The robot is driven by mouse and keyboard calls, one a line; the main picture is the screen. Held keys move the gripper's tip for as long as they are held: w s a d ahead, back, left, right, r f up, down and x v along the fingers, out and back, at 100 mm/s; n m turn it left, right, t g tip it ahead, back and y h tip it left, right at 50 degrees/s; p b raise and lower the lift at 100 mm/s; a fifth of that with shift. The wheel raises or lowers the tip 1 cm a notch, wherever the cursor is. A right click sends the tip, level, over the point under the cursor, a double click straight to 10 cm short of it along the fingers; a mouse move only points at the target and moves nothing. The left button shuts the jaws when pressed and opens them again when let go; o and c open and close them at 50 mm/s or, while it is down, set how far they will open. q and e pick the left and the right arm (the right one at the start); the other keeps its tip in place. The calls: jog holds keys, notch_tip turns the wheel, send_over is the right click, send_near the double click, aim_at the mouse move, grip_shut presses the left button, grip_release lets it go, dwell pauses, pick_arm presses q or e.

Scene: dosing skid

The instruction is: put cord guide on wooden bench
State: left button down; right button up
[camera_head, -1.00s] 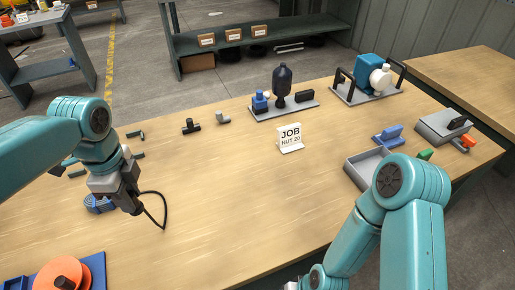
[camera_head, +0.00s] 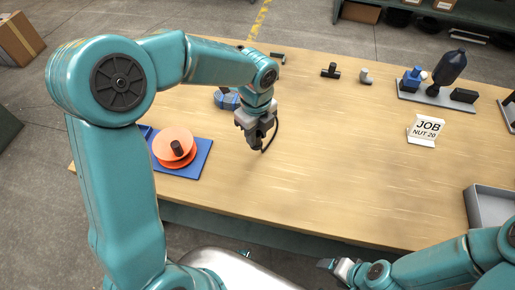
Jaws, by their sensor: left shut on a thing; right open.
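The wooden bench (camera_head: 340,150) fills the middle of the view, with a wide bare top. My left gripper (camera_head: 258,141) is over the left part of the bench, jaws pointing down, shut on a small dark thing with a thin black curved loop (camera_head: 274,134). This may be the cord guide; it is mostly hidden by the jaws. I cannot tell whether it touches the bench. My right gripper (camera_head: 332,265) is open at the bottom, in front of the bench's front edge, and is partly cut from clear view.
A blue base with an orange spool (camera_head: 174,145) stands at the bench's left front. A blue ridged piece (camera_head: 227,99) is behind my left gripper. Dark fittings (camera_head: 331,70), a JOB sign (camera_head: 426,130) and a grey tray (camera_head: 490,207) stand further right. The bench centre is clear.

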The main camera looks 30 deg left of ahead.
pick_arm(q)
notch_tip(320, 180, down, 7)
jog(key=shift+f+b, duration=0.15)
jog(key=shift+b, duration=0.15)
jog(key=shift+f, duration=0.2)
jog(key=c, duration=0.9)
grip_release()
jog(key=shift+o, duration=0.2)
jog(key=shift+r, duration=0.1)
jog(key=shift+r, duration=0.2)
notch_tip(320, 180, up, 12)
jog(key=shift+f+p, duration=0.1)
jog(key=shift+p, duration=0.55)
